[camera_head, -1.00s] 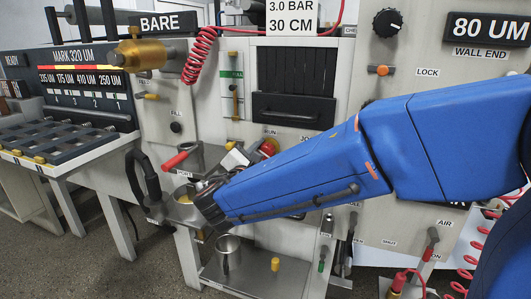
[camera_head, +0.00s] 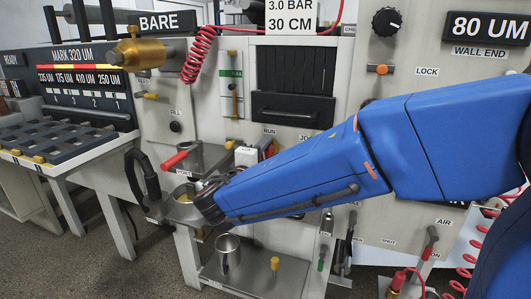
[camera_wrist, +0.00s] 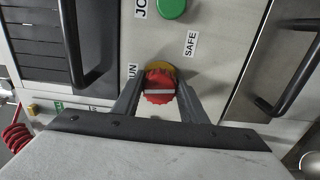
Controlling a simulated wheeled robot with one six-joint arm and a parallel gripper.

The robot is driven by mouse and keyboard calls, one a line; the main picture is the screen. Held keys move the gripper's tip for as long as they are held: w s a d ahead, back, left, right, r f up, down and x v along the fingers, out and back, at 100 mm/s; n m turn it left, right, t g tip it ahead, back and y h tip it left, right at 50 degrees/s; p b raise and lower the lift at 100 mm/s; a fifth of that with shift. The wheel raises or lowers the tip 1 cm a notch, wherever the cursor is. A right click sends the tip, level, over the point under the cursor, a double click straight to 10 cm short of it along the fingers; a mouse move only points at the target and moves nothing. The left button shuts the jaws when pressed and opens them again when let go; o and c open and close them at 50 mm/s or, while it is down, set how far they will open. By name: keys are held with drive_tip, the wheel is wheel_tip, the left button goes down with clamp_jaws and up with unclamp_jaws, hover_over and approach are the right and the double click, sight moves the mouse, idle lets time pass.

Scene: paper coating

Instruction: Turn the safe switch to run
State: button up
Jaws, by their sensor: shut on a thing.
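The safe switch is a red knob (camera_wrist: 159,97) with a white line across its face, on a yellow base (camera_wrist: 160,68). My gripper (camera_wrist: 160,80) is shut on the knob, one finger on each side. The knob's white line lies about level in the wrist view. The SAFE label (camera_wrist: 191,44) is up and right of the knob. The RUN label (camera_wrist: 132,71) is at its left, partly hidden by a finger. In the head view the RUN label (camera_head: 270,131) shows above the knob, which is mostly hidden by my gripper and arm.
A green button (camera_wrist: 171,7) sits above the knob in the wrist view, beside the JOG label (camera_wrist: 141,8). Dark handles stand out at the left (camera_wrist: 78,50) and right (camera_wrist: 296,75). In the head view, a metal cup (camera_head: 228,252) stands on a low shelf (camera_head: 250,283).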

drive_tip(key=shift+f+m, duration=0.1)
drive_tip(key=shift+m, duration=0.6)
drive_tip(key=o, duration=1.1)
drive_tip(key=shift+c, duration=0.2)
drive_tip(key=shift+s, duration=0.1)
drive_tip(key=v, duration=1.7)
drive_tip(key=shift+s, duration=0.1)
